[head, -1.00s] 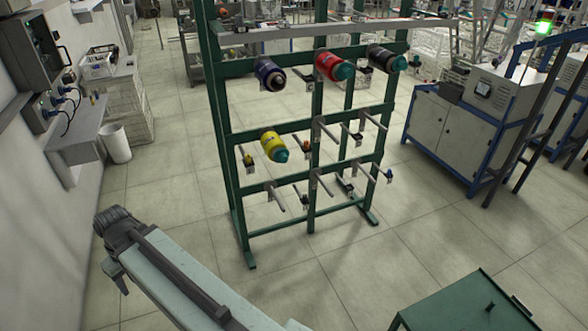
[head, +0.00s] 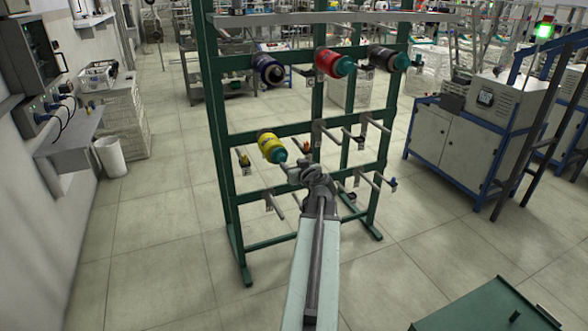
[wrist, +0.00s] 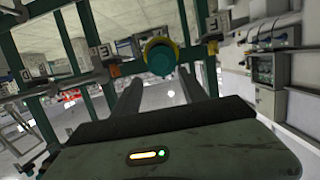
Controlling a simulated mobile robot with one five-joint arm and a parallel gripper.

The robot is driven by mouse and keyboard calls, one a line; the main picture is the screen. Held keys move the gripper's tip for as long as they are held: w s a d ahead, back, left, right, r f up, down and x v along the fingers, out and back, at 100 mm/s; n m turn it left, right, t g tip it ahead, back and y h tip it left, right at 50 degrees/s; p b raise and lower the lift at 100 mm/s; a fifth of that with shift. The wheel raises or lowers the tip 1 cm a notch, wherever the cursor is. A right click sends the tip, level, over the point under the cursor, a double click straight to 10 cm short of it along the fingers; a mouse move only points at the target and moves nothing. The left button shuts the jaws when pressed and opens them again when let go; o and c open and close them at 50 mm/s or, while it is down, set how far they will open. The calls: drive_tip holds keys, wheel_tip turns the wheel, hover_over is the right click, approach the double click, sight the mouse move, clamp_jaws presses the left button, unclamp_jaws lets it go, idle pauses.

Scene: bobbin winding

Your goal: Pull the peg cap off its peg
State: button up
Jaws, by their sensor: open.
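A yellow bobbin (head: 270,145) sits on a peg of the green rack, with a teal cap (head: 281,156) at its front end. In the wrist view the teal cap (wrist: 161,61) faces me, with the yellow bobbin's rim (wrist: 147,46) around it. My gripper (head: 293,167) is in front of the rack, just right of and below this cap in the head view. In the wrist view its two dark fingers (wrist: 162,92) are apart and empty, with the cap beyond their tips. I see no contact with the cap. The red and black bobbins above also have teal front ends.
The green rack (head: 217,150) has several bare pegs right of and below the yellow bobbin. A red bobbin (head: 328,61), a black one (head: 382,57) and a dark blue one (head: 266,68) hang above. A green table (head: 470,312) stands at lower right. The floor before the rack is clear.

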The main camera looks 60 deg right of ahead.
sight(283, 159)
drive_tip(key=shift+b+x, duration=1.1)
drive_tip(key=shift+x, duration=3.45)
drive_tip(key=shift+w+a, duration=0.1)
drive_tip(key=shift+a, duration=0.05)
clamp_jaws()
drive_tip(key=shift+f, duration=0.1)
drive_tip(key=shift+f+v, duration=0.25)
drive_tip(key=shift+v, duration=0.7)
drive_tip(key=shift+f+v, duration=0.2)
drive_tip(key=shift+v, duration=0.8)
drive_tip(key=shift+f+v, duration=0.25)
drive_tip(key=shift+v, duration=0.7)
drive_tip(key=shift+a+r, duration=0.1)
